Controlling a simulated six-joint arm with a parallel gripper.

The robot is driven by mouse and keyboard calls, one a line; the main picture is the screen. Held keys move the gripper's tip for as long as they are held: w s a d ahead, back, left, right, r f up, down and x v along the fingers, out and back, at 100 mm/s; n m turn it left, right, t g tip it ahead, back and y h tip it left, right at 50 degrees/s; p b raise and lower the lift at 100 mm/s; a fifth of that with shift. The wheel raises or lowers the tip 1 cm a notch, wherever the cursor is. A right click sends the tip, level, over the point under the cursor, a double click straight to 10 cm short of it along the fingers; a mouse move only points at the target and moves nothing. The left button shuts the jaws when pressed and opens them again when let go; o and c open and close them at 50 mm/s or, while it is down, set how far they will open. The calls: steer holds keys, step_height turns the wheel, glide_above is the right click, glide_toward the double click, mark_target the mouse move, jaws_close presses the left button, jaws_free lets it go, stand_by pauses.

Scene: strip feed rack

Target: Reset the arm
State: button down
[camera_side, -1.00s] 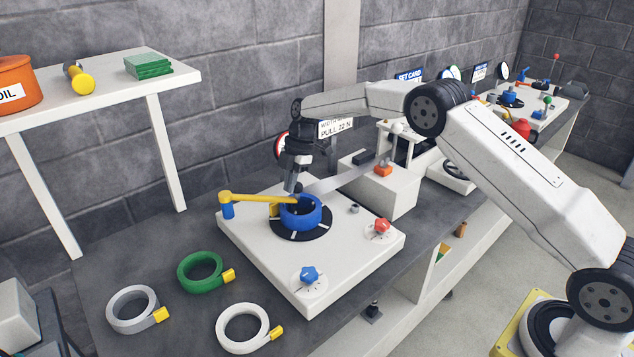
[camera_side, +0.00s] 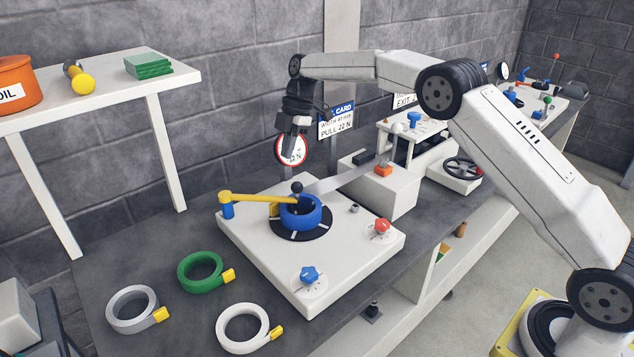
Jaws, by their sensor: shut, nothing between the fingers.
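My gripper (camera_side: 290,147) is shut and empty. It points down in the air above the white feed plate (camera_side: 262,252), in front of a round dial (camera_side: 291,150) that it partly covers. Below it, a blue ring coil (camera_side: 301,213) sits on a black turntable disc (camera_side: 275,228). A dark ball knob (camera_side: 297,187) shows above the coil, apart from my fingers. A yellow arm with a blue end (camera_side: 250,198) reaches across to the coil.
Green (camera_side: 187,283), grey (camera_side: 113,321) and white (camera_side: 223,337) coils lie on the bench at front left. A red knob (camera_side: 380,226) and a blue knob (camera_side: 309,274) stand on the plate. A white shelf (camera_side: 110,85) is at left. A handwheel (camera_side: 462,168) stands at right.

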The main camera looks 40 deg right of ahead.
steer(key=shift+d+r, duration=0.1)
steer(key=shift+r, duration=0.1)
stand_by(0.5)
steer(key=s+d+f+m+t+h, duration=0.1)
steer(key=s+f+m, duration=0.1)
steer(key=s+m, duration=0.4)
steer(key=s+d+f+m+t+h, duration=0.1)
steer(key=s+m, duration=0.5)
steer(key=s, duration=1)
steer(key=s+f+m+t+h, duration=0.1)
steer(key=s+f+m+h, duration=0.1)
steer(key=s+f+m, duration=0.2)
steer(key=s+m, duration=0.3)
steer(key=s, duration=0.4)
steer(key=shift+d, duration=0.4)
